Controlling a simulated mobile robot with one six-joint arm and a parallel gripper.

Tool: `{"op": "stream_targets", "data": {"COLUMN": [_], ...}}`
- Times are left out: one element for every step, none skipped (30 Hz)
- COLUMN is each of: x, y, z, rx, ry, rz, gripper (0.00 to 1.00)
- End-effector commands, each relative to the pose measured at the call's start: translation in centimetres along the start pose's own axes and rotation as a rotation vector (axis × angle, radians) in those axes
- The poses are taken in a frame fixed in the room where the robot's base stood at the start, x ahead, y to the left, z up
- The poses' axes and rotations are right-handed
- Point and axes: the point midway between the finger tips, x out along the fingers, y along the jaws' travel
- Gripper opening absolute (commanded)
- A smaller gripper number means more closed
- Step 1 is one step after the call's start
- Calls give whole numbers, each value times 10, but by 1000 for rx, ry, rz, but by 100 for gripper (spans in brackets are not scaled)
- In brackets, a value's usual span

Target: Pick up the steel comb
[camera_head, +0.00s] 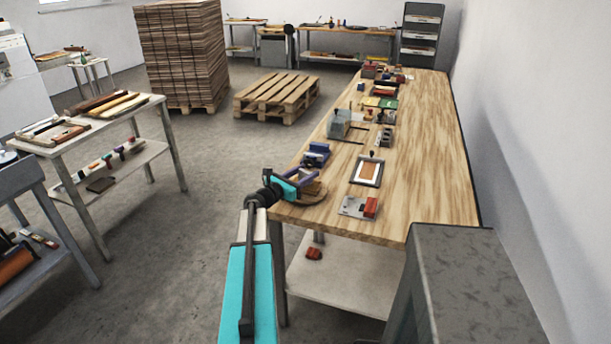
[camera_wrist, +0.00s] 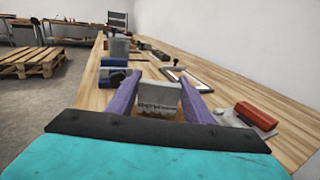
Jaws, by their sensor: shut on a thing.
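My gripper (camera_head: 305,182) is over the near left edge of the long wooden bench, and its purple fingers also show in the wrist view (camera_wrist: 158,82). The fingers are shut on a small block-like piece, which I take to be the steel comb (camera_wrist: 157,97).
On the bench (camera_head: 430,130), a blue-grey block tool (camera_head: 315,155) stands just beyond my gripper. A framed panel (camera_head: 368,170) and a plate with a red block (camera_head: 360,206) lie to the right. More tools line the far left side. The bench's right strip is clear.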

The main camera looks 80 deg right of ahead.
Motion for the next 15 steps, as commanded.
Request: {"op": "stream_targets", "data": {"x": [0, 0, 0, 0, 0, 0, 0, 0, 0, 0, 0, -5, -8, -11, -15], "y": [0, 0, 0, 0, 0, 0, 0, 0, 0, 0, 0, -4, -7, -10, -13], "z": [2, 4, 7, 9, 12, 15, 18, 20, 25, 29, 33, 32, 32, 32, 33], "rx": [1, 1, 2, 2, 2, 1, 2, 3, 3, 2, 3, 1, 0, 0, 0], "ry": [-1, -1, -2, -2, -3, -3, -2, -2, -2, -3, -3, -1, -1, -1, -1], "rz": [0, 0, 0, 0, 0, 1, 1, 0, 1, 1, 1, 1, 1, 1, 1], "gripper": [17, 17, 17, 17, 17, 17, 17, 17, 17, 17, 17, 17, 17, 17, 17]}}
